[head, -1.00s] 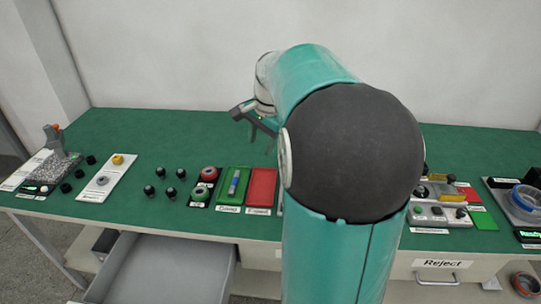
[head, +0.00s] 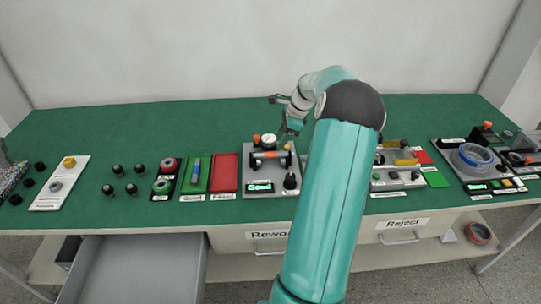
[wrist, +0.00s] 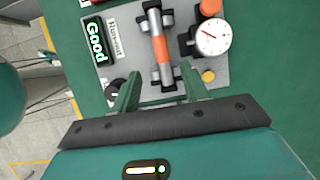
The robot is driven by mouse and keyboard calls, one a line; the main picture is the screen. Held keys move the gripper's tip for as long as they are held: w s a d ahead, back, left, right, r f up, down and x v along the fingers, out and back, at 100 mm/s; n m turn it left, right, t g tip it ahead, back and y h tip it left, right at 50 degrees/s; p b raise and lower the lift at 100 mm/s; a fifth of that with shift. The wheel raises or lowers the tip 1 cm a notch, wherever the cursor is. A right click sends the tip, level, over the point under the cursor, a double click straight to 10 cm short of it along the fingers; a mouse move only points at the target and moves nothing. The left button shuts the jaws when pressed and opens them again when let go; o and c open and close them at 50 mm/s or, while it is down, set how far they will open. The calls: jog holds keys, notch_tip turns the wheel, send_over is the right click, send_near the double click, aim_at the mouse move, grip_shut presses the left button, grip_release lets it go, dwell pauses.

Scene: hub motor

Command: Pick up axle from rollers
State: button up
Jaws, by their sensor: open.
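The axle (head: 270,155), a silver rod with an orange middle, lies on the rollers of a grey test station (head: 254,207). In the wrist view the axle (wrist: 160,49) runs up and down the picture, resting across dark roller supports (wrist: 154,84). My gripper (head: 284,112) is open and empty, above and behind the station in the head view. In the wrist view my gripper's fingers (wrist: 162,90) point at the station, spread to either side of the axle's near end. They look apart from the axle; the exact height is unclear.
A dial gauge (wrist: 212,37) with an orange knob stands right beside the axle in the wrist view. The station also bears a lit "Good" display (head: 259,187) and a black knob (head: 290,182). Green (head: 197,184) and red (head: 225,186) trays lie left of it.

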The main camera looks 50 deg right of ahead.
aim_at(273, 153)
jog(key=x, duration=0.7)
jog(key=shift+d+f, duration=0.1)
grip_shut()
